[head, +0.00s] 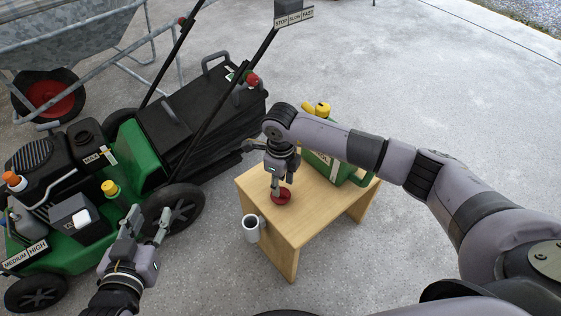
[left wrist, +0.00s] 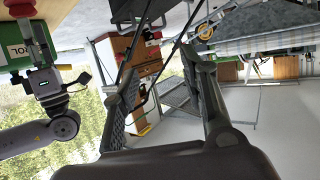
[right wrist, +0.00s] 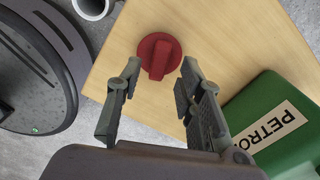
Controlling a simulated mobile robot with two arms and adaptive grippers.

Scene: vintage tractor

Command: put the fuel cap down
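The red fuel cap (head: 281,197) lies on the small wooden table (head: 258,190), near its left front part. In the right wrist view the fuel cap (right wrist: 158,57) shows its raised grip bar upward. My right gripper (head: 278,186) is above the cap, pointing down. Its fingers (right wrist: 159,72) are spread, with a gap between them and the grip bar; they do not hold the cap. My left gripper (head: 143,219) is open and empty beside the mower, left of the table. Its spread fingers also show in the left wrist view (left wrist: 160,65).
A green petrol can (head: 335,168) stands on the table behind my right gripper. A grey cup (head: 251,228) is at the table's left edge. The green mower (head: 138,148) fills the left side. Open concrete lies to the right.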

